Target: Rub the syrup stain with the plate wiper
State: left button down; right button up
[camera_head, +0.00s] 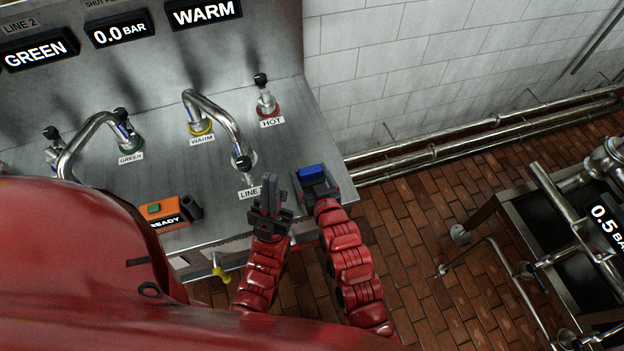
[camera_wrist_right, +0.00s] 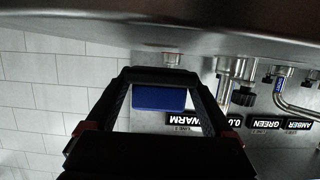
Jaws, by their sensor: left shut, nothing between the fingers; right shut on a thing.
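The plate wiper (camera_head: 312,173) appears as a blue block between the fingers of my right gripper (camera_head: 315,183), at the right edge of the steel counter. The right wrist view also shows the blue block (camera_wrist_right: 158,98) between the two dark fingers. My left gripper (camera_head: 270,190) is shut and empty, just left of the right gripper, over the counter's front part. I cannot make out a syrup stain in either view. The grippers and my arms hide part of the counter.
The steel counter (camera_head: 165,180) carries curved pipes and valves labelled green, warm (camera_head: 201,128) and hot (camera_head: 268,105). An orange box (camera_head: 163,213) reading READY sits at its front left. Wall pipes (camera_head: 480,135) run right. A pipe rig (camera_head: 580,240) stands at the right, with brick floor between.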

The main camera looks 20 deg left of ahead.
aim_at(305, 158)
jog(key=shift+w+a+b, duration=0.3)
jog(key=shift+w+a, duration=0.3)
jog(key=shift+w, duration=0.25)
jog(key=shift+w+a+r+b, duration=0.1)
jog(key=shift+w+a+b, duration=0.3)
jog(key=shift+w, duration=0.2)
jog(key=shift+w+a+b, duration=0.3)
jog(key=shift+w+a, duration=0.1)
jog(key=shift+w, duration=0.2)
jog(key=shift+r, duration=0.25)
jog(key=shift+w+a+f, duration=0.1)
jog(key=shift+w+f, duration=0.05)
jog(key=shift+w, duration=0.05)
jog(key=shift+r+p, duration=0.85)
jog(key=shift+r, duration=2.1)
jog(key=shift+r+p, duration=0.3)
jog(key=shift+r, duration=1.2)
